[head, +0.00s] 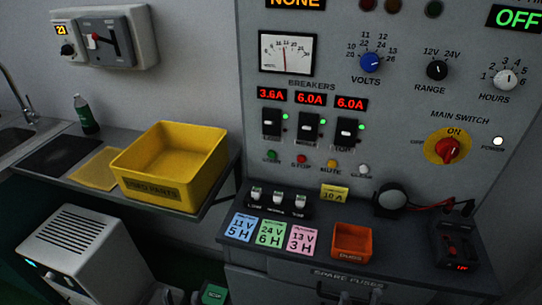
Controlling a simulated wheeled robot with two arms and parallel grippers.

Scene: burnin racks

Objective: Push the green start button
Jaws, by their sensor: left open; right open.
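The green start button (272,156) is on the grey panel, at the left end of a row of small buttons below the breakers. Its label is small but seems to read START. My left gripper (182,296) shows only its fingertips at the bottom edge, open, far below and left of the button. My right gripper (361,296) also shows only its fingertips at the bottom edge, open, in front of the drawer front. Both are well away from the button.
Beside the button are a red stop button (301,159), a yellow mute button (331,163) and a pale button (364,170). Below, the ledge holds small switches (279,199), coloured cards (271,234) and an orange bin (352,242). A yellow bin (172,165) stands left.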

